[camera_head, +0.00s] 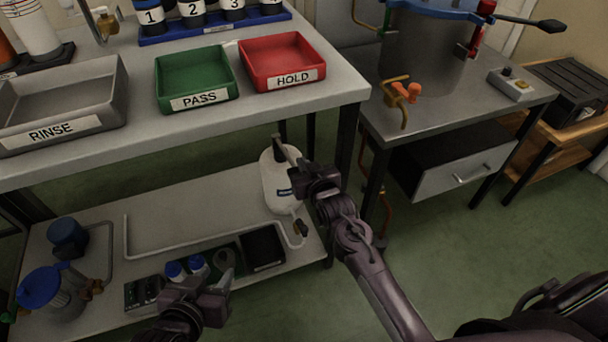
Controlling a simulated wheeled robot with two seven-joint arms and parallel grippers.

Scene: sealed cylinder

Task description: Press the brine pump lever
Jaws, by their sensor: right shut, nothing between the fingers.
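A white jug with a small dark label (279,196) stands on the lower shelf and looks like the brine container. Its top is partly covered by my right gripper (280,146), so I cannot make out a separate pump lever there. My right gripper is shut and empty, with its dark fingers at the top of the jug; I cannot tell whether they touch.
Above the jug, the upper table holds a red HOLD tray (281,61), a green PASS tray (196,79) and a grey RINSE tray (62,104). A steel vessel (425,50) with a black-handled lever (530,23) stands right. A blue-lidded jar (42,288) stands lower left.

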